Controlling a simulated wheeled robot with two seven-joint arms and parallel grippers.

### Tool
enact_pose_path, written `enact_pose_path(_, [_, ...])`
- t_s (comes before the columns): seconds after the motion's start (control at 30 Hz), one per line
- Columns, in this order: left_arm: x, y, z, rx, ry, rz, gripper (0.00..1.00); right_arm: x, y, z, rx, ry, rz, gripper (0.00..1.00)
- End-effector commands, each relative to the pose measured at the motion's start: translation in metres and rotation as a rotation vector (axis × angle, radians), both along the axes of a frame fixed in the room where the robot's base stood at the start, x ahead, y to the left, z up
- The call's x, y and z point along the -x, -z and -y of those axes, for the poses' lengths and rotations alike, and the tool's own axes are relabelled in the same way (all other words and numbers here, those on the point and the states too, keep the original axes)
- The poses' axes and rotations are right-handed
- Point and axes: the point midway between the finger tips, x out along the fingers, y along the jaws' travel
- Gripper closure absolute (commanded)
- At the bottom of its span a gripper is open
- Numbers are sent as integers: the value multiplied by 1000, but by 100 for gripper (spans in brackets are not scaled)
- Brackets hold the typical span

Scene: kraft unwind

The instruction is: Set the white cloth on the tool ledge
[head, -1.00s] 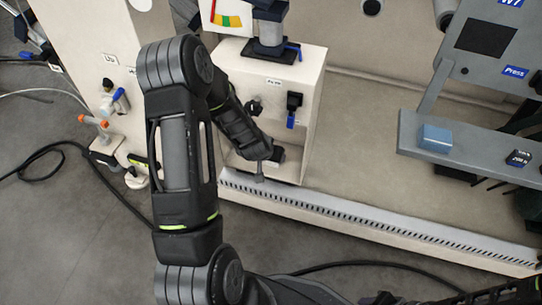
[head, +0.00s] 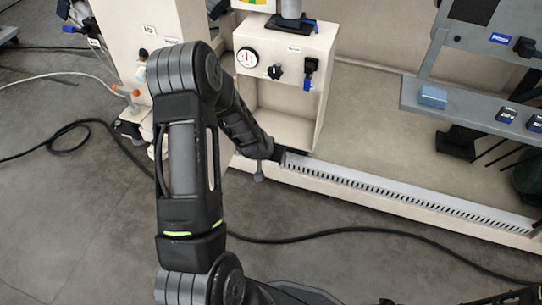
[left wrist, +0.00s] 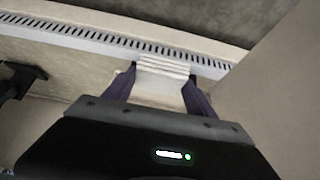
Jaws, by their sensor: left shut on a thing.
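The white cloth (left wrist: 163,67) is a small folded, layered piece in the left wrist view. It sits between the two dark fingers of my left gripper (left wrist: 160,78), which is shut on it. In the head view my left gripper (head: 272,157) is mostly hidden behind my own arm, near the bottom corner of the cream cabinet. The cloth cannot be made out there. A grey ledge (head: 462,112) juts out at the right, well apart from the gripper; I take it as the tool ledge. My right gripper is not in view.
A light blue block (head: 433,96) and small dark blue boxes (head: 507,115) rest on the grey ledge. Bare ledge lies between them. The cream cabinet (head: 284,92) carries a gauge and knobs. A slotted rail (head: 400,198) runs along the base. A black cable (head: 350,232) crosses the floor.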

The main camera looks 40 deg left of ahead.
Motion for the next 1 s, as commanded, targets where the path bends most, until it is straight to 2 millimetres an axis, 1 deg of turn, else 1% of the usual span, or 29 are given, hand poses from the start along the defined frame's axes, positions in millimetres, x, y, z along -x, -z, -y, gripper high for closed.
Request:
enact_pose_path(0.53, [0, 0, 0, 0, 0, 0, 74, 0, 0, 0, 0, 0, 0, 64])
enact_pose_path(0.67, [-5, -5, 4, -1, 12, 2, 74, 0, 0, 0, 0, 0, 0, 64])
enact_pose_path(0.77, [-15, -15, 13, -1, 39, 4, 74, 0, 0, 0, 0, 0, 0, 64])
enact_pose_path(0.83, [-25, -26, 23, -3, 68, 4, 74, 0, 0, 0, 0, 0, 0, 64])
enact_pose_path(0.97, [-48, -56, 49, -3, 143, 8, 74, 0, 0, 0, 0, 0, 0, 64])
enact_pose_path(1.0, [-55, -67, 58, -4, 173, 8, 74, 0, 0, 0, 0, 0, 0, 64])
